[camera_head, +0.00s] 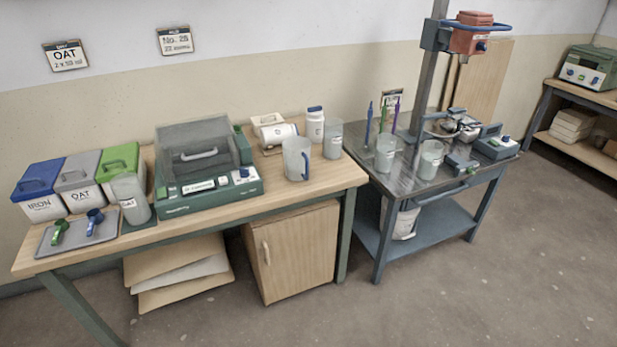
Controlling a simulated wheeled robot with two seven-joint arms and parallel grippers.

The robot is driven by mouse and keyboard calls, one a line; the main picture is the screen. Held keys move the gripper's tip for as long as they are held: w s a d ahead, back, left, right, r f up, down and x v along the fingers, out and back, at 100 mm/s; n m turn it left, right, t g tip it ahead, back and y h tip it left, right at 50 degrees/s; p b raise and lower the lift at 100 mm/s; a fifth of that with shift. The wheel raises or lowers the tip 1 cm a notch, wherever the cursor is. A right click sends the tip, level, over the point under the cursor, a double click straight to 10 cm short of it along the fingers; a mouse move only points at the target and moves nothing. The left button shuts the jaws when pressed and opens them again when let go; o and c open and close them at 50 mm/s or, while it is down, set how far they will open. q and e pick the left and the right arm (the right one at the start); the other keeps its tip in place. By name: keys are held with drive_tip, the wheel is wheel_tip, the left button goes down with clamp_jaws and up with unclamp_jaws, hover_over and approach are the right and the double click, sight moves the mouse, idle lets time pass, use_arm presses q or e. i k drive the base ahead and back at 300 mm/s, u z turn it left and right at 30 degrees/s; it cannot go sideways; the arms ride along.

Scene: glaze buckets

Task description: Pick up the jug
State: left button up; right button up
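A translucent grey-white jug (294,159) with a blue handle on its right side stands upright near the front right of the wooden bench (318,188). It looks empty, though its inside is hard to see. Neither of my grippers is in view, and nothing is touching the jug.
Beside the jug stand a clear beaker (333,139), a white bottle (315,125) with a blue cap and a white roll device (275,132). A green balance (208,172) stands to the left, lidded bins (73,183) further left. A metal mixing table (410,178) adjoins on the right. Open floor lies in front.

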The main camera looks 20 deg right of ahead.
sight(299, 162)
drive_tip(key=u, duration=0.05)
drive_tip(key=k, duration=0.55)
drive_tip(key=z, duration=1)
drive_tip(key=i, duration=1.25)
drive_tip(key=u, duration=0.75)
drive_tip(key=i, duration=0.8)
drive_tip(key=u, duration=0.65)
